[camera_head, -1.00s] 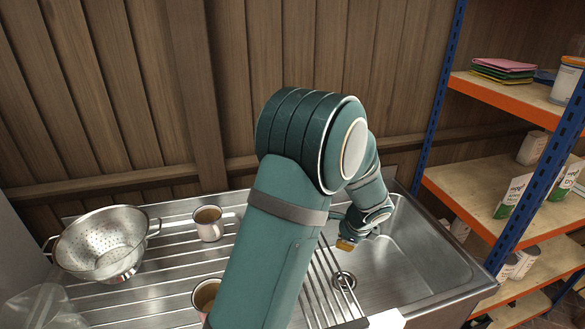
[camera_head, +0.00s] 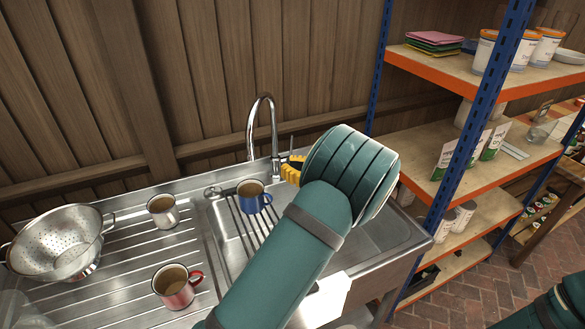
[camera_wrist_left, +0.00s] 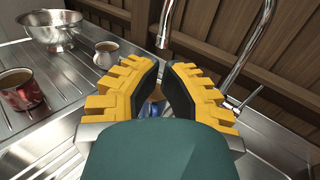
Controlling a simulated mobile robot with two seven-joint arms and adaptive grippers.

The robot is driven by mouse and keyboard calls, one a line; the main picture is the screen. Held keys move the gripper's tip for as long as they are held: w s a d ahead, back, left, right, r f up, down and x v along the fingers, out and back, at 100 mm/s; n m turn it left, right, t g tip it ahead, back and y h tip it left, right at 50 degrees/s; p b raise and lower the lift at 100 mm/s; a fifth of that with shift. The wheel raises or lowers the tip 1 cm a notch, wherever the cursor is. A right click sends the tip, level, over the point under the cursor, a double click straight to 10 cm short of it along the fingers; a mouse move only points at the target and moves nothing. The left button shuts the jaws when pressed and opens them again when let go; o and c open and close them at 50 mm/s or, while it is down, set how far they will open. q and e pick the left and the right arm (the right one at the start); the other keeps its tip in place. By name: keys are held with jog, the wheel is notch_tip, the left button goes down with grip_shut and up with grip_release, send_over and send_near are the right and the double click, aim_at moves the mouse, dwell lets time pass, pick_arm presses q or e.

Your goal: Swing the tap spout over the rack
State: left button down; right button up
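The chrome tap (camera_head: 275,135) stands behind the sink; its curved spout (camera_head: 251,130) hangs to the left of its riser, above the back of the rack. The spout also shows in the left wrist view (camera_wrist_left: 167,18), its lower end just beyond the fingertips. The wire rack (camera_head: 236,222) lies over the left of the sink, with a blue mug (camera_head: 253,198) on it. My left gripper (camera_head: 291,171) has yellow fingers just right of the riser; the forearm hides part of it. In the wrist view the fingers (camera_wrist_left: 165,66) are apart, with nothing held. My right gripper is out of view.
A white mug (camera_head: 163,211), a red mug (camera_head: 175,287) and a metal colander (camera_head: 60,243) stand on the drainer (camera_head: 125,262) at left. A shelf unit (camera_head: 447,184) stands close at right. The wooden wall is behind the tap.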

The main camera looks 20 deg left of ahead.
aim_at(253, 156)
pick_arm(q)
jog(key=a, duration=1)
jog(key=shift+w, duration=0.2)
jog(key=shift+a+r, duration=0.1)
jog(key=shift+a, duration=0.15)
jog(key=shift+s+a+p, duration=0.15)
jog(key=shift+a+p, duration=0.25)
jog(key=shift+p, duration=0.1)
jog(key=shift+d, duration=0.1)
